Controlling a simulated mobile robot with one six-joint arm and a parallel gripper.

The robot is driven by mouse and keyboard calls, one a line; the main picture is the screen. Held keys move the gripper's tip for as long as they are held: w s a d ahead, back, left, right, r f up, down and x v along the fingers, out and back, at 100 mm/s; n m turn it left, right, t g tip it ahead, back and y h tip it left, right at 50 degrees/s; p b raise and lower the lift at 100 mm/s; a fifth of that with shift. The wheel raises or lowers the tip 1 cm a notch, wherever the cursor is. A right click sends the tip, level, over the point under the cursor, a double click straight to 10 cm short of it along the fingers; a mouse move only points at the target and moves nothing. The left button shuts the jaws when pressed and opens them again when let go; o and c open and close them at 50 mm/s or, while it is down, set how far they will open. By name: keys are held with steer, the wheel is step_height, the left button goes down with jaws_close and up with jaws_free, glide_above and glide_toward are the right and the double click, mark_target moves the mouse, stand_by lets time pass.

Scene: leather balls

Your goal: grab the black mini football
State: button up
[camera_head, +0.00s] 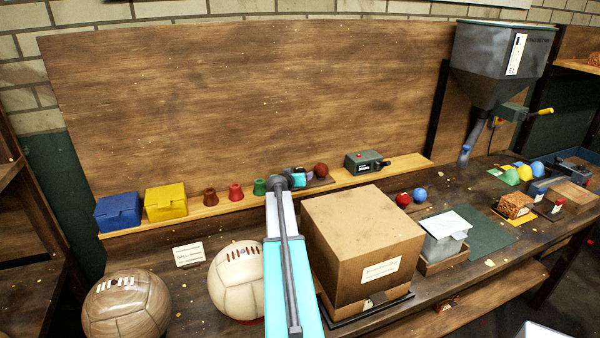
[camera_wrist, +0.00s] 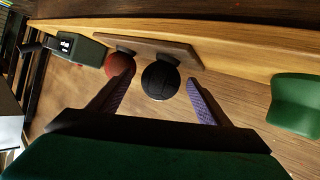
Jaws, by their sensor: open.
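The black mini football (camera_wrist: 160,81) shows in the wrist view, on or against a small dark wooden stand (camera_wrist: 178,52). My gripper (camera_wrist: 158,78) is open, with one purple-padded finger on each side of the black ball. Whether the fingers touch it cannot be told. A small red ball (camera_wrist: 120,65) lies just outside the left finger's tip. In the head view my gripper (camera_head: 301,179) is at the shelf, beside the red ball (camera_head: 321,170); the black ball cannot be made out there, likely hidden behind the gripper.
A green cup (camera_head: 260,187) stands left of my gripper on the wooden shelf (camera_head: 220,207). A green-grey device (camera_head: 366,162) is to the right. A large cardboard box (camera_head: 362,240) stands close beside my arm, and a big white ball (camera_head: 237,282) on its other side.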

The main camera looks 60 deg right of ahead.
steer(key=shift+w+d+f, duration=0.1)
steer(key=shift+d+f, duration=0.05)
steer(key=shift+d, duration=0.1)
stand_by(0.4)
steer(key=c, duration=1.2)
steer(key=shift+r+b, duration=1.7)
steer(key=shift+r, duration=3.35)
